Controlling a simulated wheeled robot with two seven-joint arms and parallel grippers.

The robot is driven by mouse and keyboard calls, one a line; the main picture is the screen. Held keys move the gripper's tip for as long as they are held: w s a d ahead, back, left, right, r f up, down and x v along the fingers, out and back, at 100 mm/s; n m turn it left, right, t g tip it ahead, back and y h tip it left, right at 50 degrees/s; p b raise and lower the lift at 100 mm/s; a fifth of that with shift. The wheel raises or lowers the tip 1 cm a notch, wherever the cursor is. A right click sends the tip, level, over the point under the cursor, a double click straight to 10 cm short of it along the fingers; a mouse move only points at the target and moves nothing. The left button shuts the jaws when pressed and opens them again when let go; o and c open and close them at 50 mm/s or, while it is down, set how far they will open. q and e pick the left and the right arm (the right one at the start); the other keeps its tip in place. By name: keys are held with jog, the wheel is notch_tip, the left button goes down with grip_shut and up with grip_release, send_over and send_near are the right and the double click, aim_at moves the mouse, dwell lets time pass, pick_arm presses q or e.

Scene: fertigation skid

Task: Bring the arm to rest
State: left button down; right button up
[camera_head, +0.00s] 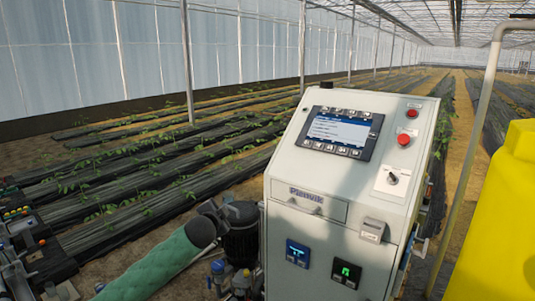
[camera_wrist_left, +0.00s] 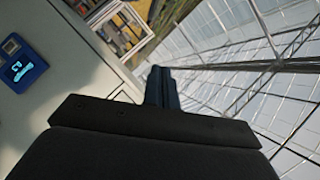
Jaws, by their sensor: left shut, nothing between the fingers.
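My left gripper (camera_wrist_left: 162,72) shows in the left wrist view beyond the dark wrist housing. Its two dark fingers are together, with nothing between them. A pale cabinet face with a small blue display fills the left of that view, and the fingers are apart from the display. In the head view I cannot make out the left fingers clearly. The pale control cabinet (camera_head: 335,215) stands upright right of centre, with a screen (camera_head: 340,132), red buttons, a rotary switch and two small displays. My right gripper is in neither view.
A dark pump motor (camera_head: 240,238) stands against the cabinet's left side. A yellow tank (camera_head: 507,225) and a pale upright pipe (camera_head: 473,150) are at the right. Valves and fittings (camera_head: 28,240) are at the far left. Planted rows lie behind.

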pick_arm(q)
jog(key=s+a+f+n+g+y, duration=0.1)
jog(key=s+f+n+g, duration=0.2)
jog(key=s+f, duration=0.7)
jog(key=s+a+f+n+g, duration=0.2)
jog(key=s+f+n, duration=0.15)
jog(key=f, duration=1.25)
jog(key=s+a+f+n+g+y, duration=0.1)
jog(key=s+f+n+g, duration=0.15)
jog(key=s+f, duration=0.85)
jog(key=s+f+g, duration=0.2)
jog(key=s+f, duration=0.6)
jog(key=s, duration=0.3)
jog(key=s+d+f+n+g, duration=0.1)
jog(key=s+f+g, duration=0.1)
jog(key=s+f, duration=0.6)
jog(key=s+d+f+g, duration=0.1)
jog(key=s+f+g, duration=0.1)
jog(key=s+f, duration=0.6)
jog(key=s, duration=0.7)
jog(key=shift+d+n, duration=0.2)
jog(key=shift+n, duration=0.1)
